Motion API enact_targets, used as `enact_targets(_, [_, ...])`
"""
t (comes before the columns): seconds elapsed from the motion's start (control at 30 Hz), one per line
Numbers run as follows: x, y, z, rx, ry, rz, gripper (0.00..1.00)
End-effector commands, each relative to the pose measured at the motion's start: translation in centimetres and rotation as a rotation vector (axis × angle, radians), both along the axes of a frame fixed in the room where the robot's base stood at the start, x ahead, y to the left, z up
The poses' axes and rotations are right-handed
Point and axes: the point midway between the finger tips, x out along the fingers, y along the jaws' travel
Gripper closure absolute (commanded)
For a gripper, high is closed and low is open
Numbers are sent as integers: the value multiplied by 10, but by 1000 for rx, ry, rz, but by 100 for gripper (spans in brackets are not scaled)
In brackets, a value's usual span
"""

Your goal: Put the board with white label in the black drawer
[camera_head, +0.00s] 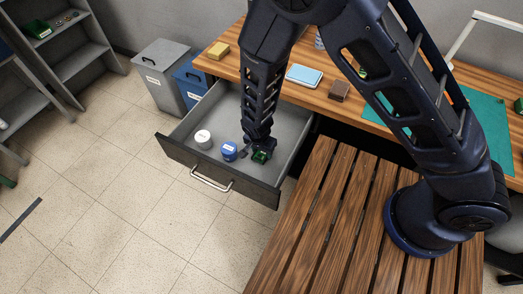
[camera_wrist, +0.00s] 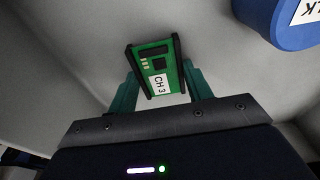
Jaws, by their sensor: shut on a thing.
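The board (camera_wrist: 161,62) is green with black edges and a white label reading "CH 3". In the wrist view it sits between the two fingers of my gripper (camera_wrist: 160,90), which is shut on it. In the head view the board (camera_head: 261,156) shows as a small green piece at the tip of my gripper (camera_head: 258,148), inside the open drawer. The drawer (camera_head: 222,176) has a dark front with a metal handle and a light grey inside. I cannot tell whether the board touches the drawer floor.
A white round container (camera_head: 203,139) and a blue one (camera_head: 229,151) stand in the drawer, left of my gripper. A wooden desk (camera_head: 300,95) is behind, and a slatted wooden surface (camera_head: 320,225) lies to the right. Grey (camera_head: 160,75) and blue (camera_head: 190,85) bins stand behind the drawer's left side.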

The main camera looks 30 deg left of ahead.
Motion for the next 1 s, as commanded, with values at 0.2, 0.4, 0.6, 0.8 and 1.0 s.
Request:
enact_targets(0.2, [0, 0, 0, 1, 0, 0, 72])
enact_targets(0.4, [0, 0, -3, 0, 0, 1, 40])
enact_targets(0.6, [0, 0, -2, 0, 0, 1, 28])
enact_targets(0.8, [0, 0, -1, 1, 0, 1, 28])
enact_targets(1.0, [-4, 1, 17, 3, 0, 2, 28])
